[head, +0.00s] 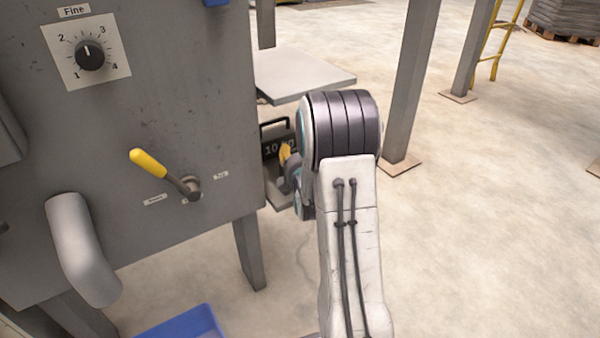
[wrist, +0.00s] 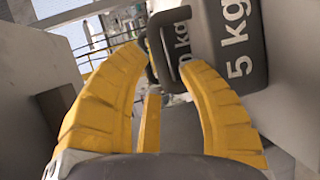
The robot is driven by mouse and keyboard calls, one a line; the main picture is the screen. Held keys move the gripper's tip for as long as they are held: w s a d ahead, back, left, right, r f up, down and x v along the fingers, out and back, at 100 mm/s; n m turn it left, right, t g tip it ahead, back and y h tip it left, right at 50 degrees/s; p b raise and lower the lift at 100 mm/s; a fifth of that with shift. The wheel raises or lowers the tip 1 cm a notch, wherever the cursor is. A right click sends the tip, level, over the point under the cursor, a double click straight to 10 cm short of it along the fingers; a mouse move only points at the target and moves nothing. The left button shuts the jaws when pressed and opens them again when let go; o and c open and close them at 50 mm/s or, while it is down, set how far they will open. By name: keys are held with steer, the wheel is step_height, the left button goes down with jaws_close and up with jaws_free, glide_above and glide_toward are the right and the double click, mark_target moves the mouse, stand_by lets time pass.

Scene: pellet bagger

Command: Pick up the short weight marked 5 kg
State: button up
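The dark short weight marked 5 kg (wrist: 240,85) is at the upper right of the wrist view, its lettering turned sideways. Its dark loop handle (wrist: 154,60) sticks out toward the picture's left. The handle shows between and beyond the fingertips; I cannot tell how far beyond, and nothing is gripped. In the head view my gripper (head: 285,154) is mostly hidden behind my arm, and I cannot make out the 5 kg weight there.
A dark weight marked 10 (head: 270,150) stands beside the grey machine cabinet (head: 120,120), on a low shelf partly hidden by my arm. A grey plate (head: 305,75) is above it. A post (head: 412,85) stands to the right. A blue bin (head: 185,325) is below.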

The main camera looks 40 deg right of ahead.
steer(key=shift+x, duration=0.95)
jaws_close()
steer(key=shift+r, duration=0.2)
